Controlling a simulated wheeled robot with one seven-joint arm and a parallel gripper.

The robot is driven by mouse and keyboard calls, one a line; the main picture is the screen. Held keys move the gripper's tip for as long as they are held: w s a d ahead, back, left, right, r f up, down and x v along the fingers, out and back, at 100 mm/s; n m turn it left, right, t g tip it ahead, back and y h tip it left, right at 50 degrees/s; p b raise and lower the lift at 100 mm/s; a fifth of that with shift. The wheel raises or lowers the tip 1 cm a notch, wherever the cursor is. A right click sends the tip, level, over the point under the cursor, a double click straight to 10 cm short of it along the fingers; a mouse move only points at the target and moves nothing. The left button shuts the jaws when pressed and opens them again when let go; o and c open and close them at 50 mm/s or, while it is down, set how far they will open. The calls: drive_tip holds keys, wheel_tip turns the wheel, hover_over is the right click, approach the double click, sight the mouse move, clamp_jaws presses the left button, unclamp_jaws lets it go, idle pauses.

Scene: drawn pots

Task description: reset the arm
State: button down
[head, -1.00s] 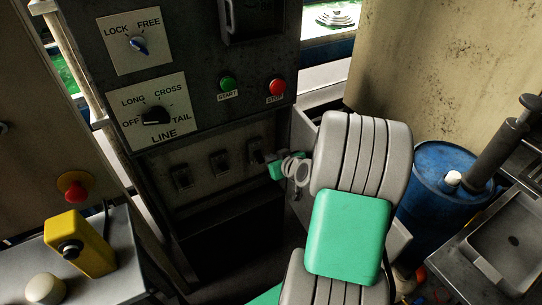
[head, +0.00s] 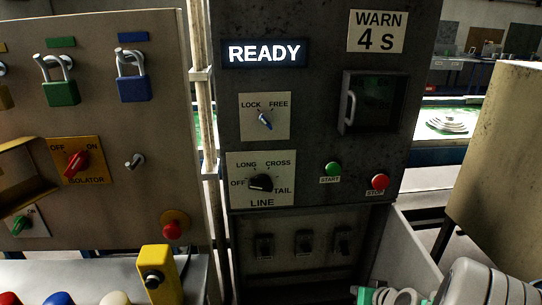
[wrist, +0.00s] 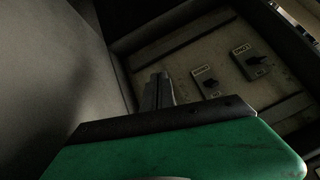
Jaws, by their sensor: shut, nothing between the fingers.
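My arm's end (head: 480,284) shows at the bottom right of the head view, partly cut off by the edges. My gripper, with green on it (head: 366,296), is at the bottom edge, low and right of the row of black switches (head: 304,243). In the wrist view my gripper's fingers (wrist: 158,91) are together with nothing between them, beyond a green, dark-edged part of mine. They are apart from two labelled switches (wrist: 250,62) as far as I can tell. A large grey surface fills the wrist view's left.
The grey cabinet carries a lit READY sign (head: 264,53), a LOCK/FREE knob (head: 265,121), a LINE selector (head: 261,183), a green START button (head: 333,168) and a red STOP button (head: 380,181). A yellow box (head: 158,276) stands at the lower left. A beige panel (head: 500,160) is at right.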

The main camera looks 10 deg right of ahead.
drive_tip(key=s+a+f+m+g+y, duration=0.1)
drive_tip(key=s+f+g, duration=0.2)
drive_tip(key=s, duration=0.3)
drive_tip(key=s+a+f+m+g, duration=0.2)
drive_tip(key=s+f, duration=0.1)
drive_tip(key=s, duration=0.2)
drive_tip(key=s+r+m+g, duration=0.2)
drive_tip(key=s+r+g, duration=0.25)
drive_tip(key=s, duration=0.45)
drive_tip(key=w+a+r+n+t+h+p, duration=0.1)
drive_tip(key=w+a+r+n, duration=0.2)
drive_tip(key=a+r, duration=0.3)
drive_tip(key=w+a+r+n+t+h+p, duration=0.1)
drive_tip(key=w+a+r+n+t, duration=0.1)
drive_tip(key=w+a+r+n, duration=0.2)
drive_tip(key=a+r, duration=0.3)
drive_tip(key=r, duration=0.4)
drive_tip(key=shift+w+a+r+n, duration=0.3)
drive_tip(key=shift+w+r, duration=0.05)
drive_tip(key=shift+w, duration=0.05)
drive_tip(key=shift+t, duration=0.25)
